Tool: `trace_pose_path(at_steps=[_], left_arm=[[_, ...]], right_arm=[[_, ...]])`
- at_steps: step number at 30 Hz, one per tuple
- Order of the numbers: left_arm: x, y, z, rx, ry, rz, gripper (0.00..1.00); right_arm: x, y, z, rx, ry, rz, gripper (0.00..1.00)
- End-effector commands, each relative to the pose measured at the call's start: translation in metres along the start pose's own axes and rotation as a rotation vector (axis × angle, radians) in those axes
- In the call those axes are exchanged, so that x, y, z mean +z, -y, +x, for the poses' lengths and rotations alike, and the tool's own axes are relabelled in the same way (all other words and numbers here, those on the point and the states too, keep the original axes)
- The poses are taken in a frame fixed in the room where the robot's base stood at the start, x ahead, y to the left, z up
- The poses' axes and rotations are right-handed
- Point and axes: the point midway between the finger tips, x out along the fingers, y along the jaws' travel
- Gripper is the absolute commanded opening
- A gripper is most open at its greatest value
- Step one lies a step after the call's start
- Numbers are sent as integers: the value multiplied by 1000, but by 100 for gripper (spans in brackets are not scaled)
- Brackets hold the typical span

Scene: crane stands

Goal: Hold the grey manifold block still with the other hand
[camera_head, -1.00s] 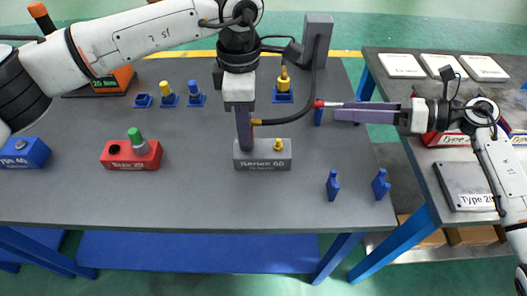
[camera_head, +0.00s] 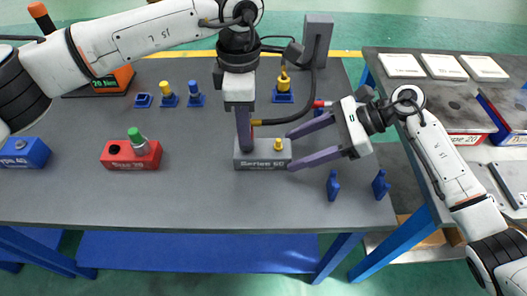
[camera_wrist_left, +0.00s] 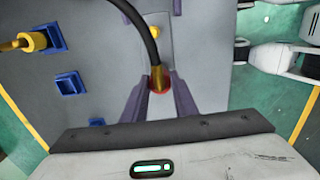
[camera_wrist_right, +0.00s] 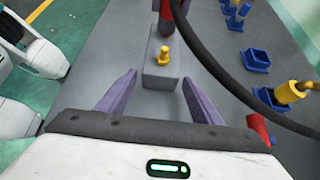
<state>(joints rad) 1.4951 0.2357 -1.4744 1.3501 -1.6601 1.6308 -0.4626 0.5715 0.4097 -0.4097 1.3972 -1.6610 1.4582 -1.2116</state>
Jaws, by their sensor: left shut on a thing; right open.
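The grey manifold block (camera_head: 264,164), marked "Series 60", sits on the dark table. A brass fitting (camera_head: 278,144) stands on its right part. My left gripper (camera_head: 245,147) points down at the block's left part. It is shut on the end of a black hose, whose brass fitting (camera_wrist_left: 158,76) and red ring show between the fingers. Whether the hose end is seated in the block is hidden. My right gripper (camera_head: 291,151) is open at the block's right end. In the right wrist view its fingers (camera_wrist_right: 160,77) point toward the block (camera_wrist_right: 176,70), one to each side, with visible gaps.
A red block (camera_head: 122,156) with a green-topped plug stands left. Two blue pegs (camera_head: 333,186) (camera_head: 381,185) stand near the front right. Blue holders (camera_head: 195,100) and a grey post (camera_head: 317,38) stand behind. The black hose arches near both grippers. A second table (camera_head: 430,95) lies right.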

Motion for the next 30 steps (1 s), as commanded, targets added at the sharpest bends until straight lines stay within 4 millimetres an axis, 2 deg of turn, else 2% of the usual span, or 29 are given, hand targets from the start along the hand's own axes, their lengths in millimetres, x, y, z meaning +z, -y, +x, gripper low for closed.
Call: trace_pose_path(at_steps=[7,17,20,25,30], left_arm=[[0,0,0,0,0,0,1],[0,0,0,0,0,0,1],[0,0,0,0,0,0,1],[0,0,0,0,0,0,1],[0,0,0,0,0,0,1]], right_arm=[[1,0,19,-1,1,0,59],[1,0,22,-1,1,0,59],[0,0,22,-1,1,0,46],[0,0,22,-1,1,0,17],[0,0,22,-1,1,0,16]])
